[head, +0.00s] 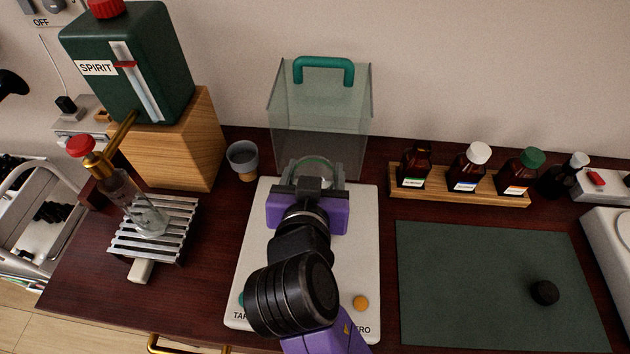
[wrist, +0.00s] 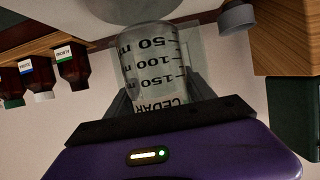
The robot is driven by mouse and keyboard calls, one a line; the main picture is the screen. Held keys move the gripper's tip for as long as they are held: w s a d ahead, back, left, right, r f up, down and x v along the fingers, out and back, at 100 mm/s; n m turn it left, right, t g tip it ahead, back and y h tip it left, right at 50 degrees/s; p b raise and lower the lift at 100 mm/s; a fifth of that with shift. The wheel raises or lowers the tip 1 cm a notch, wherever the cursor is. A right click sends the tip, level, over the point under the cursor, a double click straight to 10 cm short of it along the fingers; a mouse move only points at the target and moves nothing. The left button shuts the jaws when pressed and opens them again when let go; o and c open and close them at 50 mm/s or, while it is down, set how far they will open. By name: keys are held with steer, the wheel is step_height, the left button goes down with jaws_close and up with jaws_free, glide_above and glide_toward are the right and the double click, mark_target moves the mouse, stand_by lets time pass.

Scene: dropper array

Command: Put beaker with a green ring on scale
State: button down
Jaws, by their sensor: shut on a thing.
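My gripper (head: 318,178) is shut on a clear glass beaker (wrist: 155,70) and is over the back part of the white scale (head: 255,270). The beaker shows black volume marks and the word CEDAR in the wrist view. In the head view only a bit of its rim (head: 316,162) shows past my gripper, with a pale green tint. A full green ring is not clear. I cannot tell whether the beaker's base touches the scale. My arm hides the middle of the scale.
A clear cover (head: 320,115) with a teal handle stands behind the scale. A grey cup (head: 243,158) is at the back left. A glass vessel (head: 150,215) stands on a slatted rack under the spirit tank (head: 140,65). A bottle rack (head: 460,190) and green mat (head: 470,290) lie right.

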steer(key=shift+f, duration=1.6)
steer(key=shift+f, duration=0.1)
steer(key=shift+c, duration=1.8)
jaws_free()
steer(key=shift+r, duration=0.2)
steer(key=b+v, duration=0.1)
steer(key=v, duration=1.1)
